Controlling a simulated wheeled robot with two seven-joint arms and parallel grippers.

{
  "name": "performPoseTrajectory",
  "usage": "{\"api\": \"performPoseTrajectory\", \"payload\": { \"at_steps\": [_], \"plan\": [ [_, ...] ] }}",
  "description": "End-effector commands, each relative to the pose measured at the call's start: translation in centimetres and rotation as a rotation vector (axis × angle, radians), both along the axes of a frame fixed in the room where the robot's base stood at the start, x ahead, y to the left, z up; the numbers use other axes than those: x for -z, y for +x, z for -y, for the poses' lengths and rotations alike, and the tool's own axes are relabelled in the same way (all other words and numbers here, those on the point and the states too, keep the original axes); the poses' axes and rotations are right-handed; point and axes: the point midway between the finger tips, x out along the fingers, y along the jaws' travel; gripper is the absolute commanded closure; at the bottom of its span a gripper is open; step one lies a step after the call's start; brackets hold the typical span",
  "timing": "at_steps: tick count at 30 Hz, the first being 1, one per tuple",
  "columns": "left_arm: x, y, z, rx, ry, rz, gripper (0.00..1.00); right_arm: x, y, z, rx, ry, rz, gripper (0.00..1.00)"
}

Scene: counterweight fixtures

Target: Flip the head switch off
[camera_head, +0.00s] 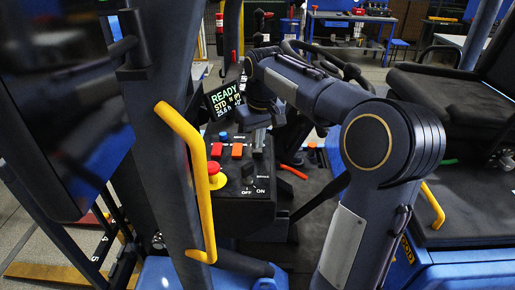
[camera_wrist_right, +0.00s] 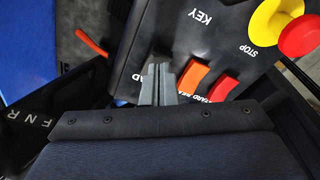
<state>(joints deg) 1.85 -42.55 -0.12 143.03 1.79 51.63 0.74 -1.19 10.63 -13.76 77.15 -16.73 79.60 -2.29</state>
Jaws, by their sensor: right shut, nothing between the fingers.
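The black control panel (camera_head: 232,190) stands in the middle of the head view. My right gripper (camera_head: 259,146) is over the panel's upper right part, pointing down, with its grey fingers shut and empty. In the right wrist view the shut fingers (camera_wrist_right: 157,76) are beside a partly covered label ending in "AD". The head switch is not visible; the fingers seem to hide it, and I cannot tell whether they touch it. My left gripper is not in view.
A red stop button (camera_head: 213,168) on a yellow base and a key switch (camera_head: 248,174) marked OFF and ON are on the panel. A display (camera_head: 225,98) reads READY. A yellow grab handle (camera_head: 196,180) on a dark post is close at left. A black seat (camera_head: 450,100) is at right.

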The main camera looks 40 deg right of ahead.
Motion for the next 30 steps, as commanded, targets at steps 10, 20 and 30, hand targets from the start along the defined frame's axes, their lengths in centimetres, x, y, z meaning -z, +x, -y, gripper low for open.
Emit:
{"api": "performPoseTrajectory", "payload": {
  "at_steps": [10, 20, 30],
  "plan": [
    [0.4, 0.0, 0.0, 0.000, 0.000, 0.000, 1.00, 0.6, 0.0, 0.0, 0.000, 0.000, 0.000, 1.00],
    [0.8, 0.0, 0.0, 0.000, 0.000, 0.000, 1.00, 1.1, 0.0, 0.0, 0.000, 0.000, 0.000, 1.00],
    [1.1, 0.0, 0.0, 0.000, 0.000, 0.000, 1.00, 1.6, 0.0, 0.0, 0.000, 0.000, 0.000, 1.00]
  ]
}}
